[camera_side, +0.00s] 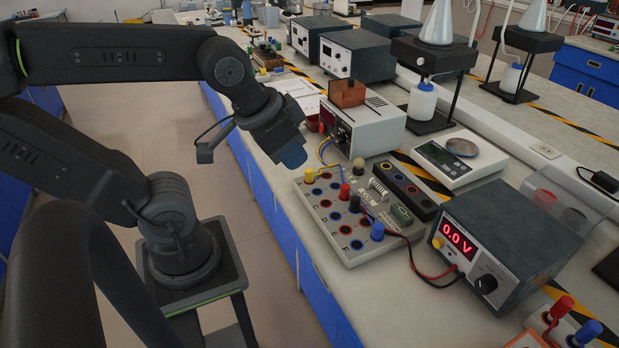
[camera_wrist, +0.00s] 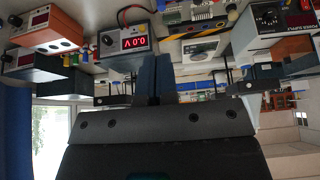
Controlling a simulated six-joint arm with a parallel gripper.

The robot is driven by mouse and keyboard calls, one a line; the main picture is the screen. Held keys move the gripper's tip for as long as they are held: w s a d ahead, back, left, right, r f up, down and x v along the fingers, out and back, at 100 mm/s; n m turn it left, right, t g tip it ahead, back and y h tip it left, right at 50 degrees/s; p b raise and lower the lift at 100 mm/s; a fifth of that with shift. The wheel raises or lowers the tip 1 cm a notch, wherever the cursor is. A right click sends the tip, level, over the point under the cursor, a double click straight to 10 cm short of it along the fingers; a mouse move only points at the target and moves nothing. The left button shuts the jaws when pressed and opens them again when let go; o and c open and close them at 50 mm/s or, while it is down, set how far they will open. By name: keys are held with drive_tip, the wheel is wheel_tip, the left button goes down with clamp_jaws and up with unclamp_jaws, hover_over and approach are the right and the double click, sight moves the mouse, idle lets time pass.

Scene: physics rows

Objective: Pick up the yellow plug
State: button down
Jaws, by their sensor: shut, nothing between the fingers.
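The yellow plug (camera_side: 309,175) stands upright at the back left corner of the grey socket board (camera_side: 345,256) on the bench, with a lead at it. My gripper (camera_side: 293,157) is above and just left of the plug in the side view, pointing down, apart from it. Its blue fingers are together and empty. In the wrist view the closed gripper (camera_wrist: 154,72) points up the picture; I cannot make out the yellow plug for sure there. Red (camera_side: 345,191), black (camera_side: 354,204) and blue (camera_side: 377,231) plugs also stand on the board.
A power supply (camera_side: 505,247) reading 0.0 V stands right of the board, joined by red and black leads. A white instrument (camera_side: 366,125) stands behind the board and a scale (camera_side: 452,157) to the right. The bench's front edge runs left of the board, with open floor beyond.

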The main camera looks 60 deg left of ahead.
drive_tip(key=c, duration=1.8)
unclamp_jaws()
drive_tip(key=shift+c, duration=0.2)
drive_tip(key=o, duration=1)
drive_tip(key=m+g+y, duration=0.2)
drive_tip(key=m+g, duration=0.4)
drive_tip(key=m, duration=1.2)
hover_over(309, 170)
drive_tip(key=f, duration=1.9)
drive_tip(key=shift+w+d, duration=0.2)
drive_tip(key=shift+s+a+f, duration=0.1)
drive_tip(key=shift+a+f, duration=0.05)
drive_tip(key=shift+f, duration=1.45)
drive_tip(key=shift+s+a+f, duration=0.1)
drive_tip(key=shift+f, duration=1.5)
